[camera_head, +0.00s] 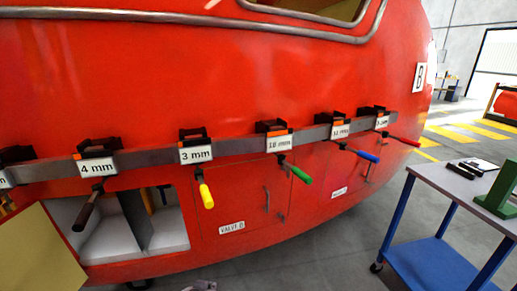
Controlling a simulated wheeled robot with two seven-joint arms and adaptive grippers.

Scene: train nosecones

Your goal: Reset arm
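Neither of my grippers can be made out in the head view. A small grey shape (200,286) shows at the bottom edge, too cut off to identify. The red train nosecone (250,70) fills most of the view. A grey rail (235,147) runs across it with labelled holders. Tools with black (86,212), yellow (206,195), green (298,173), blue (364,155) and red (405,141) handles hang tilted from the holders.
Below the rail at left is an open compartment (168,239) with a pale yellow panel (38,255) beside it. A closed hatch (240,195) is right of it. A blue-legged cart (440,262) with a green block (497,190) stands at right. Floor shows between nosecone and cart.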

